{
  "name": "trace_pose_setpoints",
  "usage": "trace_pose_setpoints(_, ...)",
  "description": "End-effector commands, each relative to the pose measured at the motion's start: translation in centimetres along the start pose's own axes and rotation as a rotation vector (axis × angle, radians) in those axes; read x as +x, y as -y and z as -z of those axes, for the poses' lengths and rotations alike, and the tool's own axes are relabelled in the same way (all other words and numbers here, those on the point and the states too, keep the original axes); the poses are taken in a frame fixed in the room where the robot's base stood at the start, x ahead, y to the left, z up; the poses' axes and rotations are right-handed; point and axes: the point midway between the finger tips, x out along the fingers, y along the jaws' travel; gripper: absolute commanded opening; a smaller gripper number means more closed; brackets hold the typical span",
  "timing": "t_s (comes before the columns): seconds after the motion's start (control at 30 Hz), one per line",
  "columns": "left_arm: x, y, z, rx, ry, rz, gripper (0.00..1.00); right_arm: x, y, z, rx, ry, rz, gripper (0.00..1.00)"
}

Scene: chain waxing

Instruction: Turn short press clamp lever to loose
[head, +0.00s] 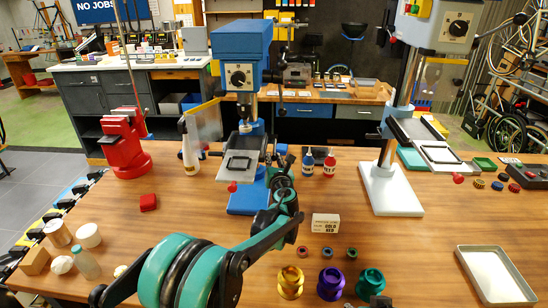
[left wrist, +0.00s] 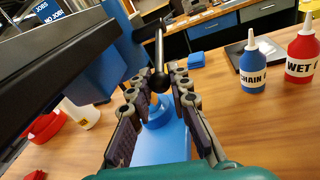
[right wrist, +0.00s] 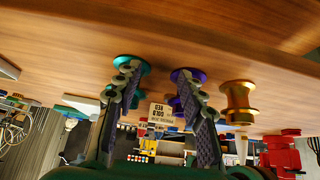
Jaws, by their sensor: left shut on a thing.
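The short blue press (head: 241,50) stands behind the middle of the bench on a blue base (head: 248,200). My left gripper (head: 282,165) is at the right side of this press. In the left wrist view a thin metal lever with a black ball knob (left wrist: 160,82) sits between the fingertips of my left gripper (left wrist: 158,88). The fingers close around the knob; exact contact is hard to see. The lever is mostly hidden in the head view. My right gripper (right wrist: 155,85) is open and empty, near the colored spools.
Gold (head: 291,282), purple (head: 331,284) and teal (head: 370,282) spools stand at the front. Blue (head: 308,162) and red (head: 329,165) bottles stand right of my left gripper. A taller press (head: 391,188) stands further right.

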Motion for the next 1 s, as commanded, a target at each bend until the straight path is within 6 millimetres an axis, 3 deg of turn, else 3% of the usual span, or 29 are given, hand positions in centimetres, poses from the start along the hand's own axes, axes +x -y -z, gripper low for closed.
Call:
trace_pose_setpoints(0.1, -0.2, -0.2, -0.7, 0.008, -0.034, 0.007, 0.00, -0.9, 0.0, 0.6, 0.000, 0.000, 0.000, 0.40)
trace_pose_setpoints(0.4, -0.2, -0.1, -0.5, 0.012, -0.042, 0.011, 0.00, -0.8, 0.0, 0.6, 0.000, 0.000, 0.000, 0.40)
trace_pose_setpoints(0.43, -0.2, -0.1, -0.5, 0.012, -0.042, 0.011, 0.21, -0.8, 0.0, 0.6, 0.000, 0.000, 0.000, 0.40)
trace_pose_setpoints(0.5, -0.2, -0.1, -0.5, 0.012, -0.042, 0.011, 0.39, -0.8, 0.0, 0.6, 0.000, 0.000, 0.000, 0.40)
trace_pose_setpoints(0.83, -0.4, -0.1, -0.4, 0.011, -0.042, 0.011, 0.40, -0.8, 0.0, 0.6, 0.000, 0.000, 0.000, 0.40)
trace_pose_setpoints(1.0, -2.3, 0.0, -0.6, 0.010, -0.042, 0.013, 0.40, -0.8, 0.0, 0.6, 0.000, 0.000, 0.000, 0.40)
